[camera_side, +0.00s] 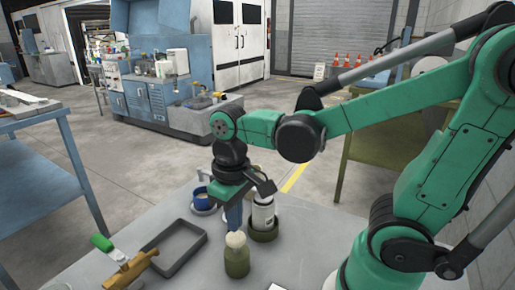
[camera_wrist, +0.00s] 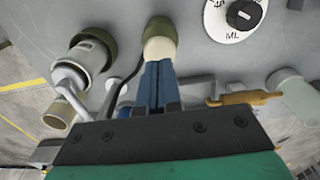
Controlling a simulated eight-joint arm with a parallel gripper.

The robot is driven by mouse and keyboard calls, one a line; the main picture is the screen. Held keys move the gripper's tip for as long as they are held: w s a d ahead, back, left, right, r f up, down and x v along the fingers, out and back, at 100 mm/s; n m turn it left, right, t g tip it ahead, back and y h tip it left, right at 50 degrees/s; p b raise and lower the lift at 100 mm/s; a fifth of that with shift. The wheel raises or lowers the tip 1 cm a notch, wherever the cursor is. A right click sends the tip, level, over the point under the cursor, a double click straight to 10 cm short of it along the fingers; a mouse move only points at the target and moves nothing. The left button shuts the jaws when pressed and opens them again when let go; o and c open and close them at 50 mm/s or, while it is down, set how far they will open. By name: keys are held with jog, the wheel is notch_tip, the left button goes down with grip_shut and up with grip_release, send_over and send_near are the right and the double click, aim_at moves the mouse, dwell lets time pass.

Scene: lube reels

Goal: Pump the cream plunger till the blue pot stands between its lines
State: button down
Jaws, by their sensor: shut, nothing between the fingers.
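The cream plunger (camera_side: 236,240) is a rounded knob on top of an olive bottle (camera_side: 237,264) near the front of the table. In the wrist view the cream plunger (camera_wrist: 159,48) is right at my fingertips, with the olive bottle (camera_wrist: 158,24) beyond it. My gripper (camera_side: 234,226) points down over the plunger, its blue fingers shut and empty; I cannot tell whether the tips touch it. In the wrist view the gripper (camera_wrist: 157,64) is closed too. The blue pot (camera_side: 202,199) stands on a pale round base behind my gripper. Its lines and fill level are too small to read.
A white canister (camera_side: 263,214) in an olive holder stands close right of my gripper. A dial marked ML (camera_wrist: 244,14) shows in the wrist view.

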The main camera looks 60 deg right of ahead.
aim_at(236, 236)
jog(key=shift+f, duration=0.1)
jog(key=shift+f, duration=2)
jog(key=shift+r, duration=3.75)
jog(key=shift+w+d+f+t, duration=0.15)
jog(key=shift+w+t, duration=0.05)
jog(key=shift+t, duration=0.4)
jog(key=shift+w+d+f+t, duration=0.1)
jog(key=shift+w+t, duration=0.05)
jog(key=shift+t, duration=0.45)
jog(key=shift+w+d+t, duration=0.2)
jog(key=shift+w+t, duration=0.2)
jog(key=shift+t, duration=0.5)
jog(key=shift+w+d+r+t, duration=0.15)
jog(key=shift+w+t, duration=0.15)
jog(key=shift+t, duration=0.45)
jog(key=shift+w+d+f+t, duration=0.15)
jog(key=shift+w+t, duration=0.15)
jog(key=shift+t, duration=0.45)
